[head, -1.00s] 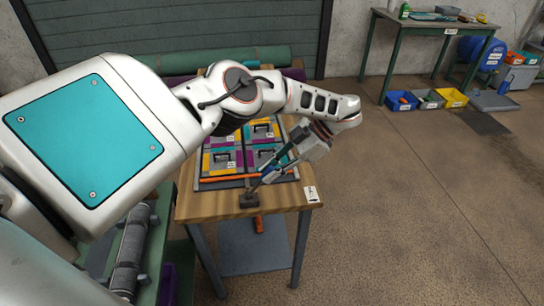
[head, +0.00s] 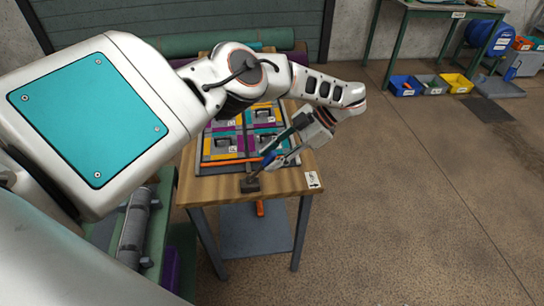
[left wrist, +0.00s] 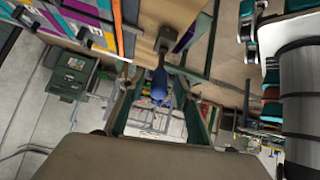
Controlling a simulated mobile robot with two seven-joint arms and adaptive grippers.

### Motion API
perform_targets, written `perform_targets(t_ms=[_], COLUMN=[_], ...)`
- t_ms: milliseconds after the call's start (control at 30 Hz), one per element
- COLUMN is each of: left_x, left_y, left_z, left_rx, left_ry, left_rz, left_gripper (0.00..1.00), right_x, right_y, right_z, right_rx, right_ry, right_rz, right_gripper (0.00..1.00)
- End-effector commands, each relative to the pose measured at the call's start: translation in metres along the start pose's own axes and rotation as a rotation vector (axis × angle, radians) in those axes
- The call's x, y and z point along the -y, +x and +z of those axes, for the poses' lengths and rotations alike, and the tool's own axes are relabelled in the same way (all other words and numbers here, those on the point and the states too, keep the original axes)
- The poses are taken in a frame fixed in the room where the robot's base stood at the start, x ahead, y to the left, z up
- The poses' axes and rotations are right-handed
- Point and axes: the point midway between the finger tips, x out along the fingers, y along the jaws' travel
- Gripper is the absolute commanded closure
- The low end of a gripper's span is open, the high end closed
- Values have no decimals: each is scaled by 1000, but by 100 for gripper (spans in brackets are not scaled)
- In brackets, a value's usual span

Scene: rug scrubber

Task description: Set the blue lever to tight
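The blue lever (left wrist: 159,84) has a blue handle on a dark stem, rising from a dark base (head: 250,186) near the front edge of the wooden workbench (head: 210,191). In the head view it leans to the right, towards my left gripper (head: 276,151). The left gripper is open, its fingers apart. In the left wrist view the blue handle shows between the two fingers, with gaps visible on both sides. Whether either finger touches it, I cannot tell. My right gripper is not in view. The lever's position marks are not readable.
A framed panel of coloured tiles with dark handles (head: 222,144) lies on the bench behind the lever. A white label (head: 313,180) is at the bench's right corner. A green roller (head: 205,42) stands behind.

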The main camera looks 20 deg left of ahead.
Motion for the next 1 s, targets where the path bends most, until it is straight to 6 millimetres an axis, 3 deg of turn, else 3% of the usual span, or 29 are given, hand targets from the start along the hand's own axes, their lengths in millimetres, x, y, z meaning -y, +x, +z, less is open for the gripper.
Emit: perform_targets(t_ms=[600, 1000], left_x=[-9, -9], left_y=[-61, -66], left_z=[-67, -73], left_rx=[0, 0], left_ry=[-2, 0], left_rz=[2, 0], left_gripper=[67, 67], right_x=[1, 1], right_y=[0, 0], right_z=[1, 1], right_rx=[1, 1], right_ry=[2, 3], right_rz=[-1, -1], right_gripper=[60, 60])
